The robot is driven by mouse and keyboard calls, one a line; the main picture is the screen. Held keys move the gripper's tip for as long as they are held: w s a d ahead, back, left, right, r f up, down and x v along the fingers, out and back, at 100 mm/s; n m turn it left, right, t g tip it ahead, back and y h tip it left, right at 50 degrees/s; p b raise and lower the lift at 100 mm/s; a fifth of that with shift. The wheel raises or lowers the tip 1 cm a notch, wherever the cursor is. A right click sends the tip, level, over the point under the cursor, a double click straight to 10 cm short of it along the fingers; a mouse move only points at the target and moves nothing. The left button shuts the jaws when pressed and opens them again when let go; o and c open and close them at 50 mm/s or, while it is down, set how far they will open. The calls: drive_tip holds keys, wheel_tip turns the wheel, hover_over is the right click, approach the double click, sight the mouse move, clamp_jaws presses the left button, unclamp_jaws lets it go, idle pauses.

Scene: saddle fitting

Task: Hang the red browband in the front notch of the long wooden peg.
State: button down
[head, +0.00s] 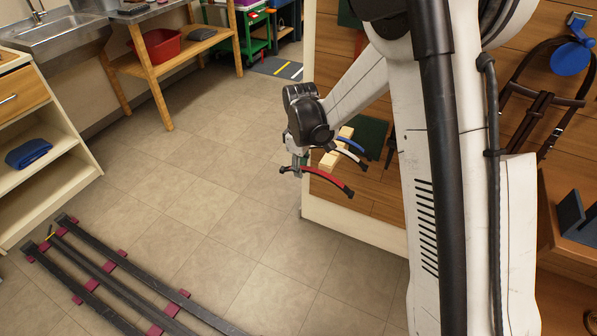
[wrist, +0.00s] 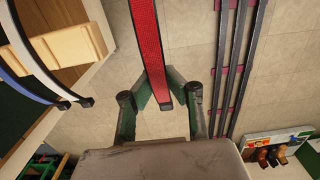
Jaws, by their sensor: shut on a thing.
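My gripper (head: 298,172) is shut on the red browband (head: 328,181) near one end, and holds it in the air just in front of the long wooden peg (head: 330,160). In the wrist view, the red browband (wrist: 146,45) runs up the picture from between the fingers (wrist: 166,98), apart from the peg (wrist: 60,46) at upper left. A white browband (head: 351,158) and a blue browband (head: 352,146) hang on the peg, behind the red one.
The peg stands out from a wooden panel beside a dark green patch (head: 371,137). A bridle with a blue holder (head: 570,58) hangs at far right. Dark rails with maroon blocks (head: 110,268) lie at lower left. Open tiled floor (head: 215,200) lies left of the gripper.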

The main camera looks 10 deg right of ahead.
drive_tip(key=w+d+f, duration=0.2)
drive_tip(key=w+d, duration=0.3)
drive_tip(key=w, duration=0.3)
drive_tip(key=shift+d+f, duration=0.25)
drive_tip(key=shift+d, duration=0.05)
idle(1.1)
drive_tip(key=shift+f, duration=0.1)
drive_tip(key=c, duration=1.4)
unclamp_jaws()
drive_tip(key=shift+w+r+p, duration=0.1)
drive_tip(key=shift+r+p, duration=1.45)
drive_tip(key=shift+r, duration=2.5)
